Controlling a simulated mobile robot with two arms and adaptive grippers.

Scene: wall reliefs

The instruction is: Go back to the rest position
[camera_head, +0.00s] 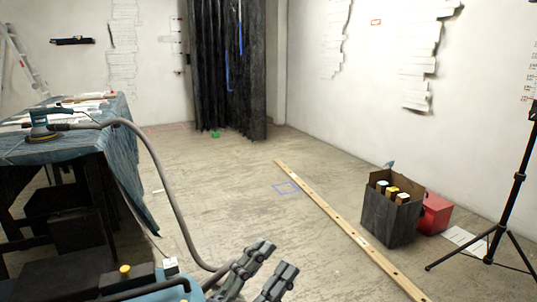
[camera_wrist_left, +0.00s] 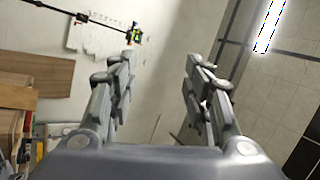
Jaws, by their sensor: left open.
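My left gripper (camera_head: 268,262) shows at the bottom centre of the head view, its two grey fingers apart over the floor. In the left wrist view the same gripper (camera_wrist_left: 165,75) has its fingers spread wide with nothing between them. Wall and ceiling show beyond the fingers there. My right gripper is not in either view.
A table with a blue cover (camera_head: 125,150) and a sander (camera_head: 40,125) stands at left. A long wooden plank (camera_head: 330,215) lies on the floor. A dark box with bottles (camera_head: 385,220), a red box (camera_head: 434,214) and a black tripod (camera_head: 517,185) stand at right.

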